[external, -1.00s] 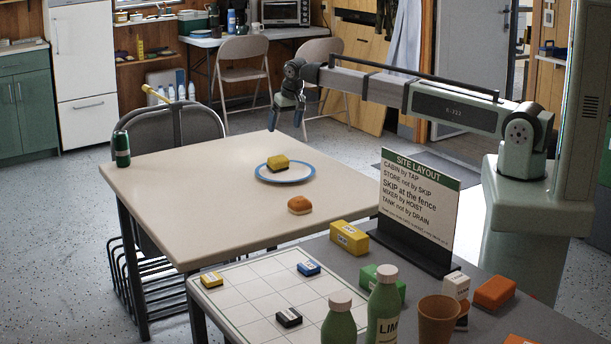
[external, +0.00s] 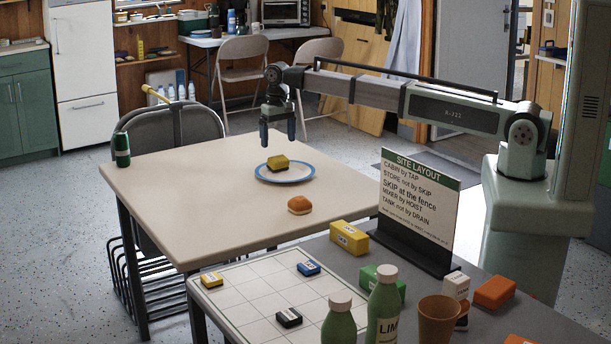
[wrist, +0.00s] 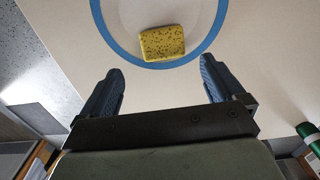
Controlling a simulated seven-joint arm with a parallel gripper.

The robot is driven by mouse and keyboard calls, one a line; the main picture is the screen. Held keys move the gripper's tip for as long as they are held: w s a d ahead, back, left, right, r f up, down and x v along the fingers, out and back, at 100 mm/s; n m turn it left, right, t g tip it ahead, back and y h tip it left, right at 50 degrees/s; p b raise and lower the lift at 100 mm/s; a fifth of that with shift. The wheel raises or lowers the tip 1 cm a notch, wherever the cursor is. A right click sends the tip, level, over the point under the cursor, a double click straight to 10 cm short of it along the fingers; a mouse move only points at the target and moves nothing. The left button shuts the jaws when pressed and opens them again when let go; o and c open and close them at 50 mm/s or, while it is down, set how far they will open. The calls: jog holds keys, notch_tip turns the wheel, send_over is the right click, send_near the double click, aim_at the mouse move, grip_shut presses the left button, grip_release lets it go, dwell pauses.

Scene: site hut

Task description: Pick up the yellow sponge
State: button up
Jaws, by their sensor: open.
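The yellow sponge (external: 278,162) lies on a white plate with a blue rim (external: 308,176) on the beige table. It has a dark underside in the external view. In the wrist view the speckled sponge (wrist: 162,43) rests near the edge of the plate (wrist: 112,42), ahead of my fingers and roughly centred between them. My gripper (external: 278,136) is above the far side of the plate, pointing down, with its blue fingers apart. In the wrist view my gripper (wrist: 160,82) is open, with nothing between its fingers.
A bun (external: 300,205) sits on the beige table (external: 190,210) nearer the camera. A green can (external: 121,150) stands at its left corner. A grey table in front holds a sign (external: 417,205), bottles (external: 383,305), a cup (external: 438,318) and blocks. The beige table's left part is clear.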

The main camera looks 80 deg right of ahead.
aim_at(277, 157)
jog(key=shift+w+a+f, duration=0.1)
jog(key=shift+a+f, duration=0.05)
jog(key=shift+f, duration=1.4)
jog(key=shift+a+f, duration=0.15)
jog(key=shift+f, duration=1.35)
jog(key=shift+c, duration=0.2)
jog(key=c, duration=1.2)
